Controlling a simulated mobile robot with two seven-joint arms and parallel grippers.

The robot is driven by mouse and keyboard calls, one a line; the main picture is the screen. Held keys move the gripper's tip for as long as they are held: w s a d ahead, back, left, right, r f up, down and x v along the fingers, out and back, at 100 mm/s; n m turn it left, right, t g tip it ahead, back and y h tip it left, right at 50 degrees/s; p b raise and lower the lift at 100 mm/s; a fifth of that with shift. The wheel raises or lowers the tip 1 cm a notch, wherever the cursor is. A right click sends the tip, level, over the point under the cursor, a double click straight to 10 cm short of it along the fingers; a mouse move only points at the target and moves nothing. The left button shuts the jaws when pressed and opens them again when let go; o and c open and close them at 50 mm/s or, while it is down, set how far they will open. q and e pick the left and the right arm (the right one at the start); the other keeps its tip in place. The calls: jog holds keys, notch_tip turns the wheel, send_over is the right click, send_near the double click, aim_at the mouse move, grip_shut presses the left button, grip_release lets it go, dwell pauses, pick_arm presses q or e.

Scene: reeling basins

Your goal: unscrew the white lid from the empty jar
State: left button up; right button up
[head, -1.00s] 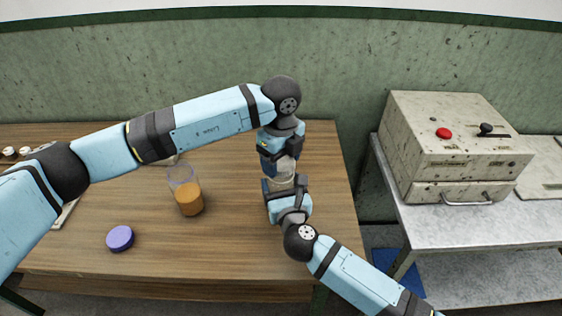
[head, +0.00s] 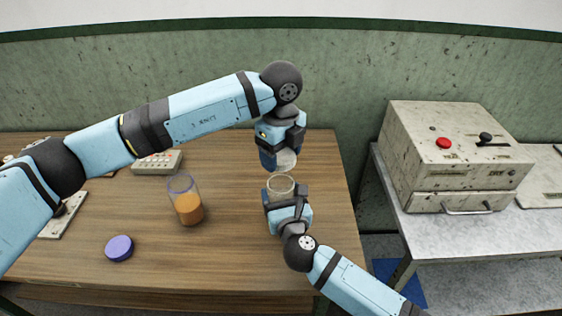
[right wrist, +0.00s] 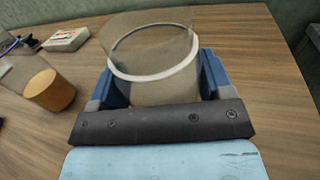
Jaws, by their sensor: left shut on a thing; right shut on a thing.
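The white lid (head: 286,158) is in my left gripper (head: 277,160), which is shut on it and holds it above the jar, apart from it. The empty jar (head: 280,183) stands upright on the table's right part, and its open round mouth shows. My right gripper (head: 286,197) is shut around the jar's side. In the right wrist view the clear jar (right wrist: 155,45) sits between the blue fingers of my right gripper (right wrist: 160,85), with a pale ring around the glass. The jar's lower part is partly hidden by my right gripper.
A clear jar with orange contents (head: 187,205) stands left of the empty jar. A purple lid (head: 119,248) lies near the table's front. A pale box with buttons (head: 157,162) sits at the back left. A worn metal machine (head: 450,155) stands on a separate bench at right.

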jog(key=o, duration=1.7)
